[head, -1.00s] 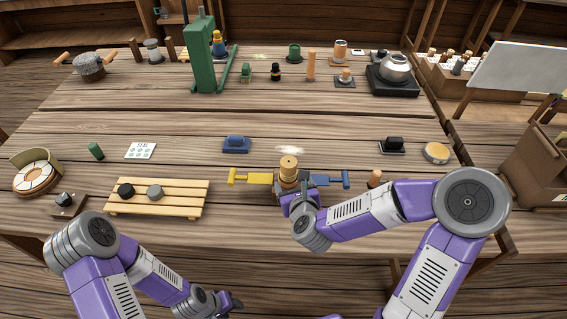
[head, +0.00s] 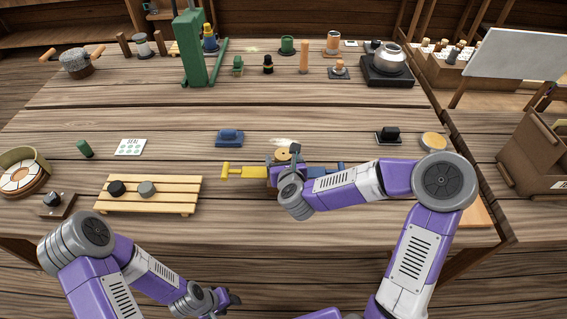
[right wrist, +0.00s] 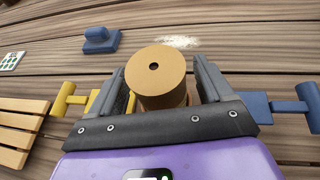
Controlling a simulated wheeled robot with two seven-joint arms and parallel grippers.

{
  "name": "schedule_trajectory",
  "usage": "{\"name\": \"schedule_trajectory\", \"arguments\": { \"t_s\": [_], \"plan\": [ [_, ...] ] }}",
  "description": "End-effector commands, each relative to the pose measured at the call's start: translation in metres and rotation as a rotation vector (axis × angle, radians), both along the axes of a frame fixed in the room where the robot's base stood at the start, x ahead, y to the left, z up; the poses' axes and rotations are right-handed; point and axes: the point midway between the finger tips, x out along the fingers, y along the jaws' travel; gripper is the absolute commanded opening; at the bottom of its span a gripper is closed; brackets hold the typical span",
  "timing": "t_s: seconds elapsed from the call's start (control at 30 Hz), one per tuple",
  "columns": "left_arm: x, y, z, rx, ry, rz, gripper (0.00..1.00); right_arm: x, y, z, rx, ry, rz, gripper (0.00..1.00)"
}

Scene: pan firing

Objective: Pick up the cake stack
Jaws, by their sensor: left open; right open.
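The cake stack is a tan cylinder with a small dark hole in its top. It stands upright between the yellow-handled and blue-handled parts of a press-like holder, and only its top (head: 283,153) shows past my right arm in the head view. In the right wrist view the cake stack (right wrist: 157,80) sits between the two fingers of my right gripper (right wrist: 163,88). These fingers are open, one on each side; contact is not clear. My left gripper (head: 232,298) is open and empty, low in front of the table edge, far from the stack.
The yellow handle (head: 238,171) and blue handle (right wrist: 292,107) stick out on both sides of the stack. A slatted wooden rack (head: 170,203) with two dark pieces stands to the left. A blue block (head: 229,138) lies behind. The table's middle is mostly clear.

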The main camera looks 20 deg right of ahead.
Motion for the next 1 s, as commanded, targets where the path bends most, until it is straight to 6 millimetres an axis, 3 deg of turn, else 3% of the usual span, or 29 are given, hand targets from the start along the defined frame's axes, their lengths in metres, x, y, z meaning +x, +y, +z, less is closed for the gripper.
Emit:
{"name": "schedule_trajectory", "arguments": {
  "t_s": [0.07, 0.4, 0.73, 1.0],
  "plan": [
    [0.000, 0.000, 0.000, 0.000, 0.000, 0.000, 0.48, 0.000, 0.000, 0.000, 0.000, 0.000, 0.000, 0.73],
    [0.000, 0.000, 0.000, 0.000, 0.000, 0.000, 0.48, 0.000, 0.000, 0.000, 0.000, 0.000, 0.000, 0.20],
    [0.000, 0.000, 0.004, 0.000, 0.000, 0.000, 0.48, 0.000, 0.000, 0.010, -0.002, -0.004, -0.001, 0.18],
    [0.000, 0.000, 0.024, 0.000, 0.000, 0.000, 0.48, 0.000, 0.000, 0.064, -0.002, -0.007, -0.001, 0.18]
  ]
}}
